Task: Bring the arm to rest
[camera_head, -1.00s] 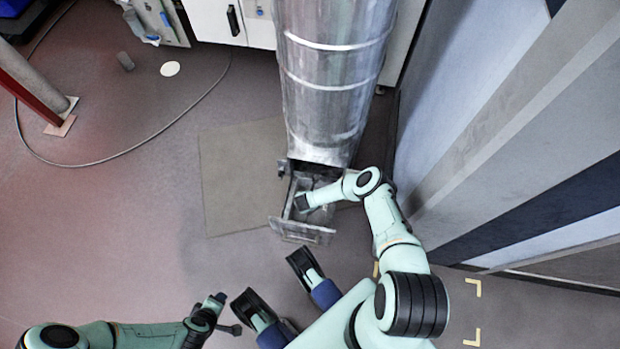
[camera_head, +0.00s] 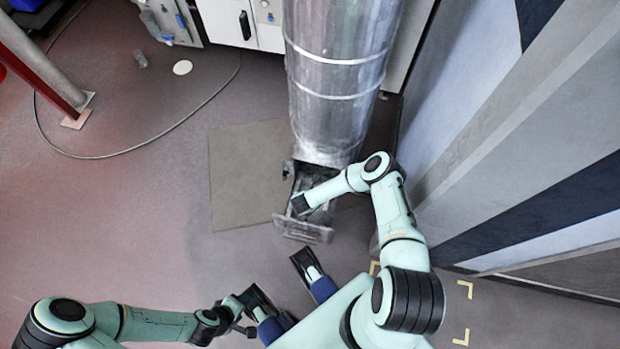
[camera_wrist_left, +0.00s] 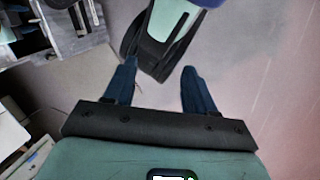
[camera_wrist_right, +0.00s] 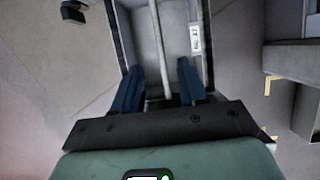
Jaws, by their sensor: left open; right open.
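My left gripper (camera_head: 246,328) is low in the head view, beside the dark wheeled parts of my own base. In the left wrist view its two blue fingers (camera_wrist_left: 160,88) are apart with nothing held between them. My right gripper (camera_head: 298,204) is over the open metal drawer (camera_head: 303,232) at the foot of the big metal duct. In the right wrist view its blue fingers (camera_wrist_right: 160,90) are apart on either side of a pale rod (camera_wrist_right: 158,40) lying along the drawer. I cannot tell if they touch it.
The metal duct (camera_head: 338,90) stands behind the drawer. A striped wall panel (camera_head: 510,150) rises close on the right of my right arm. A flat mat (camera_head: 245,175) lies left of the duct. A cable (camera_head: 120,155) curves over the floor.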

